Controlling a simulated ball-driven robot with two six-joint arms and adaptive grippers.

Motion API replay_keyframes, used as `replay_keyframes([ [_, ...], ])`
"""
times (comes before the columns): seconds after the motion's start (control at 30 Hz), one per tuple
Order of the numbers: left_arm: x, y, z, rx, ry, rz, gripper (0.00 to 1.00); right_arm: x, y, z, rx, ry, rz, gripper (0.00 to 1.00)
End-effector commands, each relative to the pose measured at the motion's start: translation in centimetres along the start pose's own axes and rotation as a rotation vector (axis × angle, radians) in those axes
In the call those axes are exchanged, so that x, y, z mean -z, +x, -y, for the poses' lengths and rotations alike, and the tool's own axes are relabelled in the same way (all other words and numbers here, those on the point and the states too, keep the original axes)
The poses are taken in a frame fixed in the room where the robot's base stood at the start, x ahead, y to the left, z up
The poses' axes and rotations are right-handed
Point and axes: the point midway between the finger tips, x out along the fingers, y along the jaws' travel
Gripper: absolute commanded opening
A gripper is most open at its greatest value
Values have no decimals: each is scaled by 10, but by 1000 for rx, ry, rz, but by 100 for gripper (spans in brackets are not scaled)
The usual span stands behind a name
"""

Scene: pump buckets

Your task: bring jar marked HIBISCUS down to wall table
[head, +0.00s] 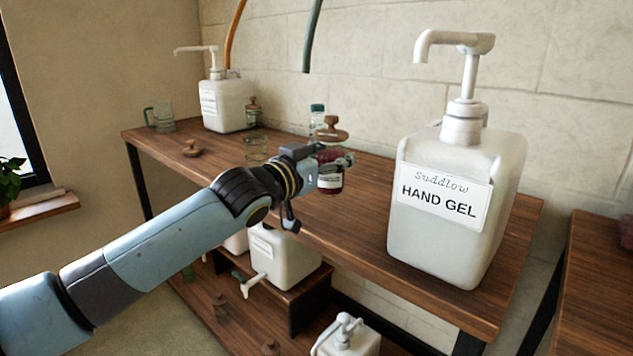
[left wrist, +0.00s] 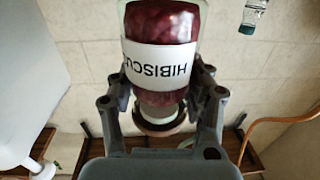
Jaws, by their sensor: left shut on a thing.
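The HIBISCUS jar (head: 329,179) is a small glass jar with dark red contents, a white label and a round wooden lid. My left gripper (head: 322,163) is shut on it over the wooden table. In the left wrist view the jar (left wrist: 163,60) shows upside down, label readable as HIBISCU, between the fingers of my left gripper (left wrist: 162,85). Whether the jar touches the tabletop behind it I cannot tell. The wooden wall table (head: 350,215) runs along the block wall. My right gripper is not in view.
A large HAND GEL pump bucket (head: 455,205) stands right of the jar. Pump buckets (head: 285,255) stand below. Another table (head: 605,290) is at right.

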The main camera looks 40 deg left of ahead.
Motion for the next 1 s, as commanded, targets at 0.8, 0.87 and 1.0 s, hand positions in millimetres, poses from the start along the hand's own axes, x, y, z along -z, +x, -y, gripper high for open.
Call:
replay_keyframes([
  [0.8, -49, 0, -1, -1, 1, 0, 61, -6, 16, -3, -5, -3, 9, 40],
  [0.87, -49, 0, -1, -1, 1, -1, 69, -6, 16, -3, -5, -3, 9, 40],
  [1.0, -49, 0, -1, -1, 1, -1, 74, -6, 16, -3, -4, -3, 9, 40],
])
